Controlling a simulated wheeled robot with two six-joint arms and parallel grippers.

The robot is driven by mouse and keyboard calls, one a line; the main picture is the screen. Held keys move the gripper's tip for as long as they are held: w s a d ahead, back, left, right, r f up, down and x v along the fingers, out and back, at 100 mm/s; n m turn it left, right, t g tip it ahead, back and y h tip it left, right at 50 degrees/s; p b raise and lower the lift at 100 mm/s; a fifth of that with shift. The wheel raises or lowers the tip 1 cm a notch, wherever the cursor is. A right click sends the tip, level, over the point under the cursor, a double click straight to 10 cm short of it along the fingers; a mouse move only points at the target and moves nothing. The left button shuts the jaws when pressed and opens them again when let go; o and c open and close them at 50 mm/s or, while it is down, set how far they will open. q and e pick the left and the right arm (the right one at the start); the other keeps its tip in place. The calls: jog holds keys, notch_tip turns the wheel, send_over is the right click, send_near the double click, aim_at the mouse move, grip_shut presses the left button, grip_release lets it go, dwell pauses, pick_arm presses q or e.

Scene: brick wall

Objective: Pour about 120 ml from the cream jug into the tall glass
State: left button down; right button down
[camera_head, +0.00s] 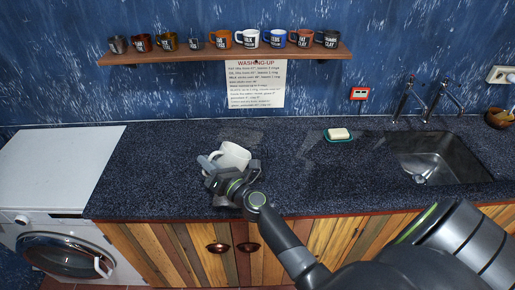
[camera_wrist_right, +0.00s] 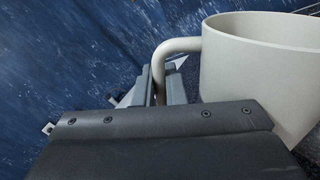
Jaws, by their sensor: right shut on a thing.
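The cream jug (camera_head: 233,155) is off-white with a loop handle. In the head view it is above the worktop near its front left and appears tilted. My right gripper (camera_head: 212,175) is in front of it, shut on its handle. In the right wrist view the jug (camera_wrist_right: 258,60) fills the right side, and its handle runs down between the fingers of the right gripper (camera_wrist_right: 160,88). My left gripper is not in view.
The dark speckled worktop (camera_head: 300,185) is mostly clear. A soap dish (camera_head: 338,139) and a sink (camera_head: 440,160) are to the right. A white washing machine (camera_head: 60,165) stands at the left. A wall shelf (camera_head: 225,54) holds several mugs above a washing-up notice (camera_head: 255,85).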

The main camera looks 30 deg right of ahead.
aim_at(222, 151)
jog(key=shift+w+d+r+m+h+p, duration=0.1)
jog(key=shift+d+r+m+p, duration=0.25)
jog(key=shift+r+m, duration=0.3)
jog(key=shift+s+d+r+m+h+p, duration=0.1)
jog(key=shift+d+r+m+p, duration=0.25)
jog(key=shift+r+m, duration=0.3)
jog(key=shift+w+d+r+m+h+p, duration=0.1)
jog(key=shift+d+r+m+p, duration=0.15)
jog(key=shift+d+r+m, duration=0.4)
jog(key=shift+d+r+m+t+p, duration=0.2)
jog(key=shift+r+m+t+p, duration=0.15)
jog(key=shift+r, duration=0.25)
jog(key=shift+d+r+m+h, duration=0.3)
jog(key=shift+d+r+m, duration=0.1)
jog(key=shift+r+m, duration=0.2)
jog(key=shift+d+p, duration=0.15)
jog(key=shift+p, duration=0.15)
jog(key=shift+w+d+r+m, duration=0.1)
jog(key=shift+d+r+m, duration=0.3)
jog(key=shift+m, duration=0.2)
jog(key=shift+d+r+m+p, duration=0.3)
jog(key=shift+d+m+p, duration=0.05)
jog(key=shift+d+m, duration=0.05)
jog(key=shift+w+d+r+m+h, duration=0.1)
jog(key=shift+d+r+m+h, duration=0.1)
jog(key=shift+d+m, duration=0.25)
jog(key=shift+d+r+m+h, duration=0.15)
jog(key=shift+d+m+h, duration=0.1)
jog(key=shift+d, duration=0.3)
